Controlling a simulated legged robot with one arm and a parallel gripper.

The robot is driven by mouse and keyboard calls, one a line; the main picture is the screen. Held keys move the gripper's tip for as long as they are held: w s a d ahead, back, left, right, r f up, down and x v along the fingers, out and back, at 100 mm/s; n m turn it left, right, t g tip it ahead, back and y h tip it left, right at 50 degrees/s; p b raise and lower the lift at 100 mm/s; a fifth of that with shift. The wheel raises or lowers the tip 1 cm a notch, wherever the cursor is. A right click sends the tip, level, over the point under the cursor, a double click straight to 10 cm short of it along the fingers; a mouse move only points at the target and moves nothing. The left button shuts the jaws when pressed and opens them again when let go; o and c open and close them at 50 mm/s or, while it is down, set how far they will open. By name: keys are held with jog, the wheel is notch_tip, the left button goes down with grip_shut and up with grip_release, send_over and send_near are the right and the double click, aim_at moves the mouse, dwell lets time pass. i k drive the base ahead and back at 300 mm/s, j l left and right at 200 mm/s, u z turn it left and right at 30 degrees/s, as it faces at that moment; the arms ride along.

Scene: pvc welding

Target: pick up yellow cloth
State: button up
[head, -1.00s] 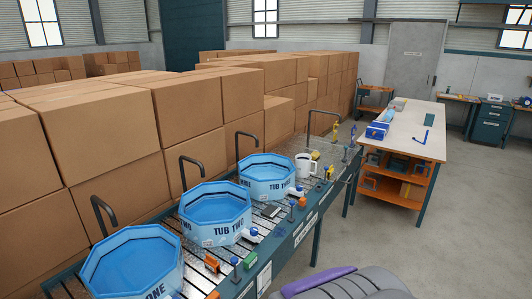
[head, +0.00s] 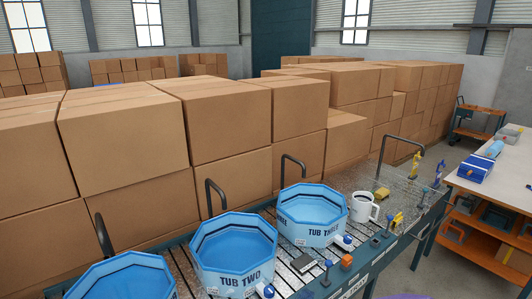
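A small yellow item (head: 382,194) lies on the metal-topped bench behind the white mug, towards its right end. It may be the yellow cloth, but it is too small to tell for sure. Another yellow item (head: 397,221) is at the bench's front edge, right of the mug; it looks like a tool or fitting. My gripper is not in view; only a purple edge of what seems to be my own body shows at the bottom.
Blue tubs, including Tub Two (head: 232,255) and Tub Three (head: 311,215), stand along the bench beside black curved pipes. A white mug (head: 361,208) is right of Tub Three. Stacked cardboard boxes (head: 130,140) fill the back. A worktable (head: 500,185) stands right, with clear floor between.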

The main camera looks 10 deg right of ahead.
aim_at(382, 192)
jog(key=i+l, duration=0.2)
jog(key=l, duration=0.15)
jog(key=i+l+u, duration=0.15)
jog(key=l, duration=0.2)
jog(key=i+l, duration=0.15)
jog(key=l, duration=0.25)
jog(key=i+l+u, duration=0.15)
jog(key=l, duration=0.2)
jog(key=i+l, duration=0.15)
jog(key=l, duration=0.25)
jog(key=i+l+u, duration=0.15)
jog(key=l, duration=0.25)
jog(key=i+l, duration=0.15)
jog(key=l, duration=0.25)
jog(key=i+l+u, duration=0.1)
jog(key=l, duration=0.3)
jog(key=i+l, duration=0.2)
jog(key=l, duration=0.2)
jog(key=i+l+u, duration=0.1)
jog(key=l, duration=0.25)
jog(key=i+l, duration=0.15)
jog(key=l, duration=0.3)
